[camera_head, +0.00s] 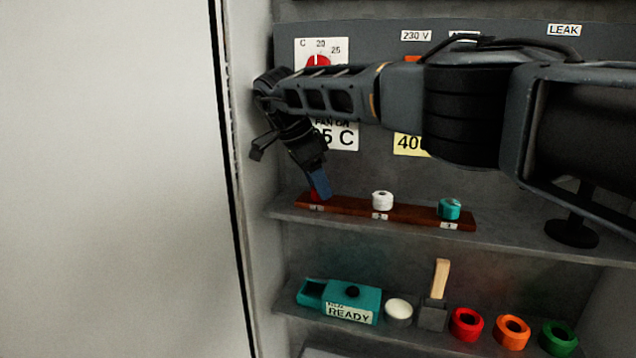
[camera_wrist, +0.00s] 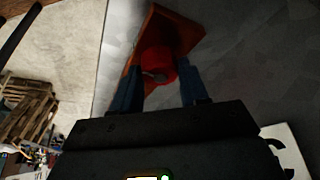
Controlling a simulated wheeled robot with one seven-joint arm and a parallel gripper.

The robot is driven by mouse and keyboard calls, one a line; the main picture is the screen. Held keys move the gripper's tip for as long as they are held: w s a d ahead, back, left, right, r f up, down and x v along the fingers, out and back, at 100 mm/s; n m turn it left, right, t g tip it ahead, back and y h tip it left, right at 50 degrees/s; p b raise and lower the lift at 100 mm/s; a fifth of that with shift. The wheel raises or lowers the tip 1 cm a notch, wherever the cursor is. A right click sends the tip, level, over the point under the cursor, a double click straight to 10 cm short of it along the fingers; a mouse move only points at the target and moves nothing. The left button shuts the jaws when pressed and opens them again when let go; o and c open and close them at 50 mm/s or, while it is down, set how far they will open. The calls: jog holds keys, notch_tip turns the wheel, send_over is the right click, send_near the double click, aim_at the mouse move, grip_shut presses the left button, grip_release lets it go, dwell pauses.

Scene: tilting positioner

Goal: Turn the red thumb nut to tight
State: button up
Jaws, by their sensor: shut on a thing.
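The red thumb nut (camera_wrist: 158,60) sits at one end of a brown wooden strip in the wrist view. My gripper (camera_wrist: 160,82) has one blue finger on each side of it and is shut on it. In the head view my gripper (camera_head: 321,188) points down at the left end of the wooden strip (camera_head: 345,207). Only a little red of the nut shows there, behind the fingers. A white nut (camera_head: 382,200) stands mid-strip and a teal nut (camera_head: 449,209) near its right end. Small labels mark the strip's front; I cannot read them.
The strip lies on a grey shelf (camera_head: 510,238). A lower shelf holds a teal box (camera_head: 351,298) marked READY, a mallet (camera_head: 436,300) and several coloured rings. A cabinet wall is close on the left. A red dial (camera_head: 318,61) is on the back panel.

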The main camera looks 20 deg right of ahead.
jog(key=shift+r, duration=0.1)
jog(key=o, duration=1.1)
jog(key=shift+c, duration=0.2)
